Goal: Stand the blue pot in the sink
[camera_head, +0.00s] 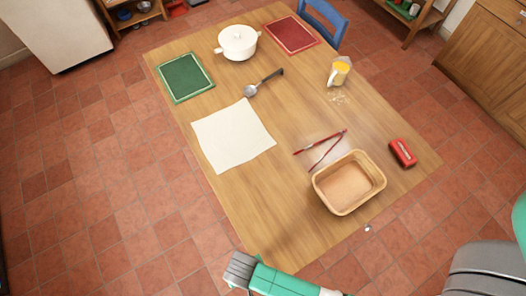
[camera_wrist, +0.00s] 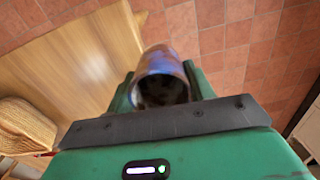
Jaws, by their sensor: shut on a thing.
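The blue pot (camera_wrist: 160,62) is a small round vessel with a bluish outside and a dark brown inside. In the wrist view it sits between the green fingers of my gripper (camera_wrist: 162,86), which is shut on it. Its open mouth faces the wrist camera. My green and grey arm end shows at the bottom of the head view, by the near table edge. I cannot make out the pot there. The sink is in neither view.
A blue chair (camera_head: 326,20) stands behind. Tiled floor surrounds it.

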